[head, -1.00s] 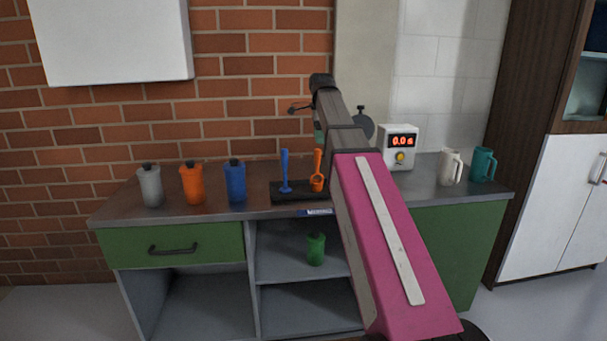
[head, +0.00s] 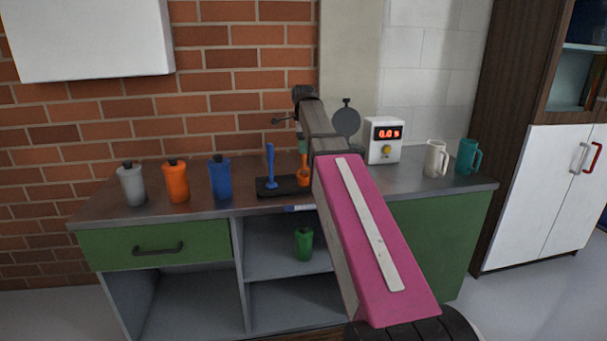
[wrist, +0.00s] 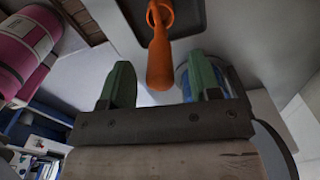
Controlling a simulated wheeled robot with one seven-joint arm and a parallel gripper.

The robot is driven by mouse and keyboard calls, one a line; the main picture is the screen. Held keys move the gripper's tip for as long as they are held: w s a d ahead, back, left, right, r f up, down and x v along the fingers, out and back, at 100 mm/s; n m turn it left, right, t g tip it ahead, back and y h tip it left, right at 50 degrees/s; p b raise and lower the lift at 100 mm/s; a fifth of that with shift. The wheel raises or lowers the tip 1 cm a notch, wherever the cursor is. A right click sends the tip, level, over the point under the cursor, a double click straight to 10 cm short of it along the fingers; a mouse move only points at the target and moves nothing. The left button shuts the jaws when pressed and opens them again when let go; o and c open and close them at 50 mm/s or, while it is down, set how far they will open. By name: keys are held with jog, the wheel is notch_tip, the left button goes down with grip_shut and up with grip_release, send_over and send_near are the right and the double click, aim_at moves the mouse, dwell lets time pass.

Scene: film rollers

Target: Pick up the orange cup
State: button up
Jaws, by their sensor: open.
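An orange cup-like scoop with an upright handle (head: 303,180) stands on a small black stand (head: 272,191) on the counter, partly hidden by my arm in the head view. In the wrist view its orange handle (wrist: 159,62) points toward my gripper, with a round orange end farther off. My gripper (wrist: 160,75) is open, its green fingers on either side of the handle's line. I cannot tell whether the handle tip is between the fingers. In the head view my gripper (head: 303,146) is mostly hidden behind my arm. An orange lidded bottle (head: 176,183) stands farther left.
A blue scoop (head: 270,170) stands beside the orange one. Grey (head: 132,186) and blue (head: 220,180) bottles stand left. A display box (head: 383,148), a white jug (head: 435,160) and a teal jug (head: 467,158) stand right.

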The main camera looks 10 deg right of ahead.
aim_at(304, 165)
notch_tip(304, 165, down, 2)
jog(key=shift+f, duration=0.25)
jog(key=c, duration=1)
jog(key=shift+o, duration=0.2)
